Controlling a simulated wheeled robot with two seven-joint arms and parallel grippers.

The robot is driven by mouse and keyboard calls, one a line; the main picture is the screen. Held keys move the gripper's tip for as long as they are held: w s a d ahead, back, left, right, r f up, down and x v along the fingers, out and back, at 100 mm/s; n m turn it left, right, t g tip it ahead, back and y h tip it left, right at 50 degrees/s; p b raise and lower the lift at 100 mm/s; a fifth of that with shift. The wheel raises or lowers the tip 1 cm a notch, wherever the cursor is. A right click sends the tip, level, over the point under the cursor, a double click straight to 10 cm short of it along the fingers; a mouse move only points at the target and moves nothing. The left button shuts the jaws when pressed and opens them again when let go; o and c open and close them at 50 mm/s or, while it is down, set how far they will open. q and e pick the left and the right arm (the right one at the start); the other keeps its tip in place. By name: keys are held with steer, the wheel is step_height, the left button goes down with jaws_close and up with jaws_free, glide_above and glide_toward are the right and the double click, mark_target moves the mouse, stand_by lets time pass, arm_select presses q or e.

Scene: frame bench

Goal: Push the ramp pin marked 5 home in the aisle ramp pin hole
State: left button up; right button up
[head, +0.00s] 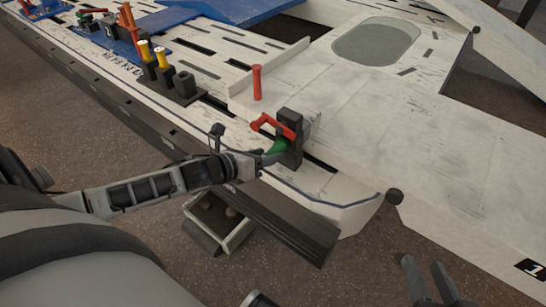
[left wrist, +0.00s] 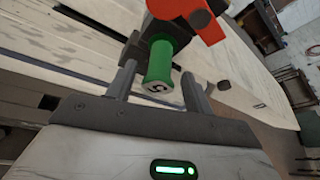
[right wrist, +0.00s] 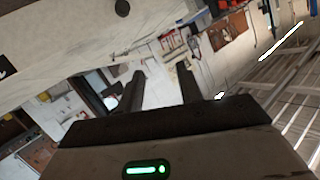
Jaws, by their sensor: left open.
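The green ramp pin (left wrist: 158,65) shows the mark 5 on its end face, in the left wrist view. Its far end meets a dark block with a red lever (left wrist: 197,17); how deep it sits is hidden. In the head view the green pin (head: 276,147) points left from the dark block (head: 290,150) at the ramp's edge. My left gripper (left wrist: 160,88) is open, its fingers on either side of the pin with gaps visible. It also shows in the head view (head: 262,160). My right gripper (right wrist: 160,90) is open and empty, low on the right in the head view (head: 430,270).
A red upright pin (head: 257,82) stands on the white bench deck behind the block. A dark holder (head: 180,92) with yellow-topped pins stands farther left. A small open box (head: 238,238) is below the bench edge. The ramp (head: 470,180) stretches clear to the right.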

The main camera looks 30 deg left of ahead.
mark_target(273, 153)
arm_select(q)
steer(key=shift+b+x, duration=0.3)
steer(key=shift+x, duration=0.95)
steer(key=shift+w+d+f, duration=0.15)
steer(key=shift+w, duration=0.3)
arm_select(e)
steer(key=shift+w+a+r+m+y, duration=0.15)
steer(key=shift+a+r+m+y, duration=0.05)
steer(key=shift+r+m+y, duration=0.1)
arm_select(q)
steer(key=c, duration=1)
arm_select(e)
steer(key=shift+t, duration=0.3)
arm_select(q)
steer(key=o, duration=1.2)
